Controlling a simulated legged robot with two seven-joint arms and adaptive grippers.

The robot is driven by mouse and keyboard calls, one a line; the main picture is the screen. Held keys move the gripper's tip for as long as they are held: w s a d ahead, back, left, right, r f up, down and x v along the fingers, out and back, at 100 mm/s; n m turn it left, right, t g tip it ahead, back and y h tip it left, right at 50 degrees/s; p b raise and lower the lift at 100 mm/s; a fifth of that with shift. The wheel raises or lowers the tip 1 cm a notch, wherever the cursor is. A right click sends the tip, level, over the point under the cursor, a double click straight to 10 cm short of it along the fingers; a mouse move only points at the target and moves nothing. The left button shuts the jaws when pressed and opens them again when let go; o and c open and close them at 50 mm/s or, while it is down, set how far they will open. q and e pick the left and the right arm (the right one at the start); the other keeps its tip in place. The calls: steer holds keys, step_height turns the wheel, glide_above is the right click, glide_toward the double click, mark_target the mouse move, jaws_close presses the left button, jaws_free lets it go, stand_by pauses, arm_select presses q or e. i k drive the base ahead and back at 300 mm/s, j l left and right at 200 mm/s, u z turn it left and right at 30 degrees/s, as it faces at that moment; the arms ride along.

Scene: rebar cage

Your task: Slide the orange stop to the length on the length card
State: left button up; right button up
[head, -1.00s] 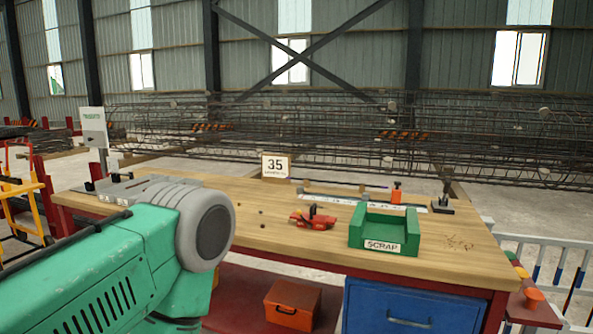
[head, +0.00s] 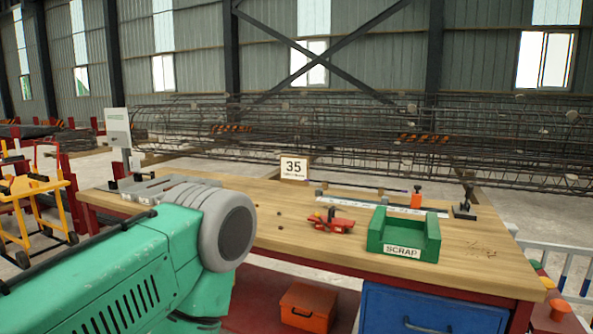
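The orange stop (head: 416,196) stands upright at the back right of the wooden bench, at the white ruler strip (head: 375,207). The length card (head: 294,168) stands at the bench's back edge and reads 35; its smaller line is too small to read. A thin dark bar (head: 365,188) lies behind the ruler strip. A green and grey arm of mine fills the lower left, in front of the bench. Neither of my grippers shows in the head view, so I cannot see what they hold.
A green SCRAP tray (head: 404,236) and a red tool (head: 330,221) sit on the bench (head: 290,236) in front of the ruler. A grey machine (head: 170,188) is at the bench's left. A dark stand (head: 465,203) is at the right. A white rail (head: 560,259) is beyond the right end.

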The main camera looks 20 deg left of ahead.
mark_target(416, 202)
steer(key=i+j, duration=0.45)
steer(key=j, duration=0.15)
steer(key=i+j+u, duration=0.1)
steer(key=i+j, duration=0.35)
steer(key=j, duration=0.15)
